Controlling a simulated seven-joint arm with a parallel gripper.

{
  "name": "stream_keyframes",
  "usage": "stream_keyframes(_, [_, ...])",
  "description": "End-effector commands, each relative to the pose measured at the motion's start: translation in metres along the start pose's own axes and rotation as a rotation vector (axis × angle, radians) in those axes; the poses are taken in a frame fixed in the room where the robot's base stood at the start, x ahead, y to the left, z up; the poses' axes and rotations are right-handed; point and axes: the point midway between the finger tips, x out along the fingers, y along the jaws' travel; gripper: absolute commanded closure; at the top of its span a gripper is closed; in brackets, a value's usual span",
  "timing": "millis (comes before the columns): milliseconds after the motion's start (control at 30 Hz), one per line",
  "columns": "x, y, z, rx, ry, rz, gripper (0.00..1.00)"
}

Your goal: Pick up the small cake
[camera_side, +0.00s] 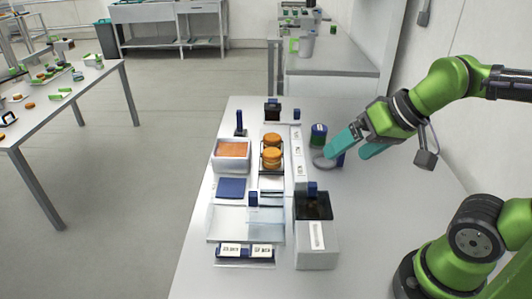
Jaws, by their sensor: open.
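Golden-brown round cakes sit in a dark-edged narrow holder in the middle of the table; one round cake (271,140) is at the back, and a taller, layered-looking one (271,158) is in front of it. Which of them is the small cake I cannot tell. My gripper (348,154) has teal fingers spread apart with nothing visible between them. It is to the right of the cakes, beyond a white strip, near a grey round disc (323,161). A small blue piece is partly hidden behind the fingers.
A white tray (216,165) with an orange filling stands left of the cakes. A dark green-topped jar (318,138) is near my fingers. A grey box with a dark top (316,245) stands at front right, a clear tray (222,224) at front left.

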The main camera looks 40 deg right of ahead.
Motion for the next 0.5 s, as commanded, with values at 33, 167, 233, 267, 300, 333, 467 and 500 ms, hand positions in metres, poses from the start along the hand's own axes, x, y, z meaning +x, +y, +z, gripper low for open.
stream_keyframes(33, [0.007, 0.003, 0.001, 0.009, -0.029, 0.014, 0.05])
stream_keyframes(167, [0.024, 0.003, -0.022, 0.031, -0.089, 0.05, 0.05])
stream_keyframes(233, [0.035, 0.002, -0.042, 0.033, -0.128, 0.075, 0.05])
stream_keyframes(267, [0.04, 0.001, -0.052, 0.029, -0.144, 0.085, 0.05])
stream_keyframes(300, [0.047, 0.001, -0.065, 0.02, -0.166, 0.098, 0.05])
stream_keyframes(333, [0.052, 0.001, -0.075, 0.012, -0.183, 0.109, 0.05])
stream_keyframes(467, [0.081, 0.004, -0.116, -0.035, -0.258, 0.152, 0.05])
stream_keyframes(500, [0.09, 0.007, -0.128, -0.053, -0.281, 0.165, 0.05])
